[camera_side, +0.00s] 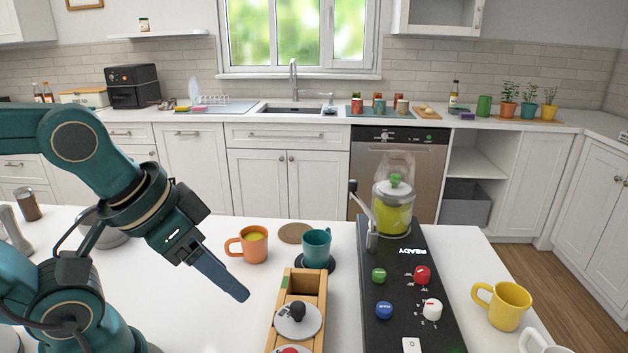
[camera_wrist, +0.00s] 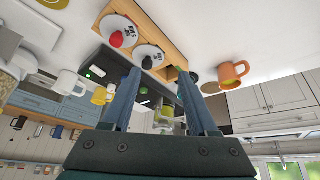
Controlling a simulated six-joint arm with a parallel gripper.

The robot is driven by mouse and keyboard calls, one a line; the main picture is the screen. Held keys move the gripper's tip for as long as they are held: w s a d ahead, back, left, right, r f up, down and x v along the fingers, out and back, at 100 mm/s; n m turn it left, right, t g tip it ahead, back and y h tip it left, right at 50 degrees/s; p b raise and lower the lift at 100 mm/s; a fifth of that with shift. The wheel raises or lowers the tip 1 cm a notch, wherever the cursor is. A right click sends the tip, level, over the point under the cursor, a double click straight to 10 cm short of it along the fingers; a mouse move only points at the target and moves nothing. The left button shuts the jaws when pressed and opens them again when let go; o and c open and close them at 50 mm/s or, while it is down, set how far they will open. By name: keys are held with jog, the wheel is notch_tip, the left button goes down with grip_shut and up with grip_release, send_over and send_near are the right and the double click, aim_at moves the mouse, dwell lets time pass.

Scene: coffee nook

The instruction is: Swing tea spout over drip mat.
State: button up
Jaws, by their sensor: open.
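A grey metal spout (camera_side: 372,238) with a slanted arm and dark knob (camera_side: 353,186) stands at the far end of the black control panel (camera_side: 405,290) in the side view. It is beside a clear jar of yellow-green tea (camera_side: 393,212). A round dark mat (camera_side: 331,266) lies left of the panel. A teal mug (camera_side: 316,246) stands upright on it. My gripper (camera_side: 240,294) points down above the counter, left of the wooden box and apart from the spout and mat. In the wrist view its two fingers (camera_wrist: 160,76) are spread with nothing held between them.
A wooden box (camera_side: 281,312) with knobbed lids stands between my gripper and the panel. An orange mug (camera_side: 255,246) and a brown coaster (camera_side: 294,233) are behind it. A yellow mug (camera_side: 505,306) stands right of the panel. The counter between panel and yellow mug is clear.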

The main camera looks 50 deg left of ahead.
jog(key=w+d+r+n+g+h, duration=0.1)
jog(key=w+d+r+n+h, duration=0.3)
jog(key=d, duration=0.3)
jog(key=w+d+r+n+h, duration=0.4)
jog(key=w+r+n+h, duration=0.2)
jog(key=w+r, duration=0.15)
jog(key=n+t, duration=1.1)
jog(key=n, duration=0.7)
send_over(354, 181)
jog(key=s+d, duration=0.2)
jog(key=s, duration=0.2)
notch_tip(354, 181, down, 9)
jog(key=a+f+n+y, duration=0.2)
jog(key=a+f, duration=0.2)
jog(key=f, duration=0.3)
jog(key=shift+x, duration=2.25)
